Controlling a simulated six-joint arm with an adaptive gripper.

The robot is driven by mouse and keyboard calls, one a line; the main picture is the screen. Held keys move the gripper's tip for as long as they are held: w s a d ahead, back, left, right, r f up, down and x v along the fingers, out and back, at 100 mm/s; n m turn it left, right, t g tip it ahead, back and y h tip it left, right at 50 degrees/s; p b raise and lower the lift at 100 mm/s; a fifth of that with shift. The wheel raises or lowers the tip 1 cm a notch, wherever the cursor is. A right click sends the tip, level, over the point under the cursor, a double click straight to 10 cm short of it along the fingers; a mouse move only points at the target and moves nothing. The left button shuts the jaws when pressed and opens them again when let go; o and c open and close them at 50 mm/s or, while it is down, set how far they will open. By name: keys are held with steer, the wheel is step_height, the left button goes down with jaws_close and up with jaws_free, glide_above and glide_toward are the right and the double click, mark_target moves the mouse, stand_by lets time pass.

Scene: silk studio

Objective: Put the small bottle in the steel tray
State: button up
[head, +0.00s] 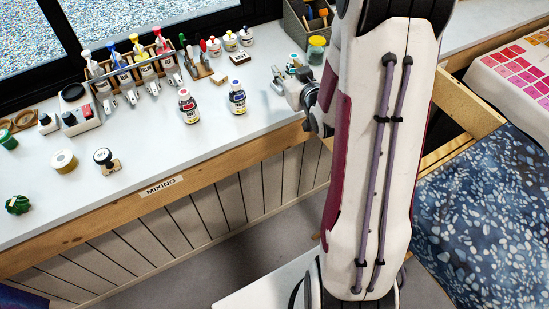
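Two small bottles stand upright on the pale bench. The frame does not show which one the task means. My gripper (279,81) is at the right part of the bench, to the right of the blue-capped bottle and apart from it. It is small and partly hidden by my arm, so its opening is unclear. I cannot make out a steel tray; my arm covers part of the bench.
A wooden rack (131,73) of pump bottles stands at the back, with steel clips before it. A stamp (106,162), a yellowish jar (64,161) and a green object (17,204) lie left. A compartment box (297,28) is behind my gripper. The front middle bench is clear.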

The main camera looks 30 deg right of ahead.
steer(key=s+a+r+g, duration=0.4)
steer(key=s+a+r, duration=0.5)
steer(key=s+a, duration=0.15)
steer(key=s+a+g+y, duration=0.1)
steer(key=s+a, duration=0.2)
steer(key=s, duration=0.3)
steer(key=s+a+r+g+y, duration=0.1)
steer(key=s+a+g, duration=0.1)
steer(key=s+a, duration=0.2)
steer(key=s+a+g+y, duration=0.1)
steer(key=s+a, duration=0.3)
steer(key=s, duration=0.6)
steer(key=shift+r+n+g, duration=0.3)
steer(key=shift+r+n, duration=0.1)
